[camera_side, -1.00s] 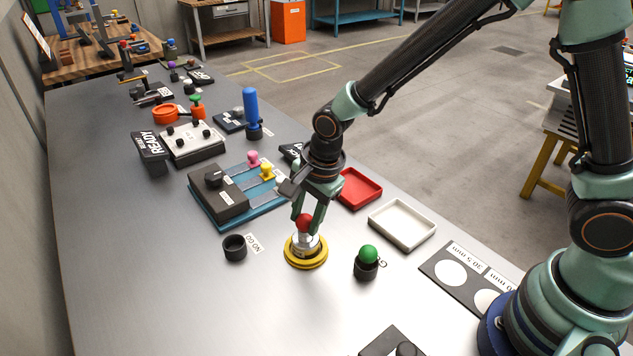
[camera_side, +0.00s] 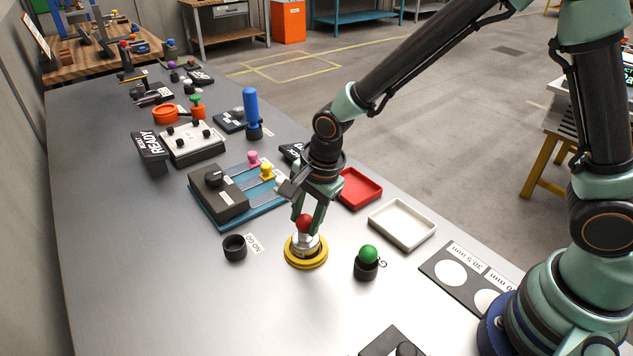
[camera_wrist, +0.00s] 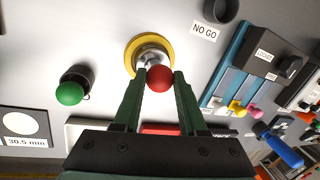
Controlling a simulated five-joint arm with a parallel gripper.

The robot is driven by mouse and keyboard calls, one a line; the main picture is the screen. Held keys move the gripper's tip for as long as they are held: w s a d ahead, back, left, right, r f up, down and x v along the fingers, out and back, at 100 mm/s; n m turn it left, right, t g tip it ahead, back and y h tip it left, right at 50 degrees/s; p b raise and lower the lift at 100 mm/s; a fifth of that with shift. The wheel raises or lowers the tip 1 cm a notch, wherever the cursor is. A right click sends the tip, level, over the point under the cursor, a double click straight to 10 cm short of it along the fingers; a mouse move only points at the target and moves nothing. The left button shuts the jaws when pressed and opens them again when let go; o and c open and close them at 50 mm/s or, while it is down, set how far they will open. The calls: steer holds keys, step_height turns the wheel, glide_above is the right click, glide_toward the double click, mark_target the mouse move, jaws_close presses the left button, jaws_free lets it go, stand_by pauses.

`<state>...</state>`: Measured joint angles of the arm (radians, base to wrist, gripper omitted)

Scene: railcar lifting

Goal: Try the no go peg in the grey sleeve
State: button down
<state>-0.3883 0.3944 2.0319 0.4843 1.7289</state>
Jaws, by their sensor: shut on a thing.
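The no go peg (camera_side: 304,222) has a red ball top, also seen in the wrist view (camera_wrist: 160,78). My gripper (camera_side: 305,224) is shut on the peg at its red ball. The peg is upright over the grey sleeve (camera_side: 305,243), which sits in a yellow ring base (camera_side: 292,254). The peg's lower end is hidden, so I cannot tell how deep it is. The empty black NO GO holder (camera_side: 235,247) stands left of the sleeve. The green-topped peg (camera_side: 369,253) stands in its black holder to the right.
A white tray (camera_side: 402,224) and a red tray (camera_side: 360,189) lie right of my gripper. A blue-based fixture with a dark block (camera_side: 217,196) stands behind left. A panel with white circles (camera_side: 450,272) lies at right. The front left table is clear.

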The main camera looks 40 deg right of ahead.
stand_by(0.4)
steer(key=shift+w+a+v, duration=0.1)
steer(key=shift+w+v, duration=0.1)
steer(key=shift+v, duration=0.7)
steer(key=shift+w+a+v, duration=0.1)
steer(key=shift+w+v, duration=0.05)
steer(key=shift+v, duration=0.75)
steer(key=shift+w+a+v, duration=0.1)
steer(key=shift+w+v, duration=0.1)
steer(key=shift+v, duration=0.7)
steer(key=shift+r, duration=0.1)
steer(key=shift+r, duration=0.1)
steer(key=shift+w+d+r, duration=0.1)
steer(key=shift+d+r, duration=0.05)
steer(key=shift+r, duration=0.75)
steer(key=shift+s+d+x, duration=0.1)
steer(key=shift+s+x, duration=0.1)
steer(key=shift+x, duration=0.85)
steer(key=shift+s+d+x, duration=0.1)
steer(key=shift+s+x, duration=0.15)
steer(key=shift+x, duration=0.85)
steer(key=shift+s+d+x, duration=0.1)
steer(key=shift+s+x, duration=0.1)
steer(key=shift+x, duration=0.85)
steer(key=shift+f, duration=0.15)
steer(key=shift+a, duration=0.2)
steer(key=shift+s+f, duration=0.1)
steer(key=shift+f, duration=0.4)
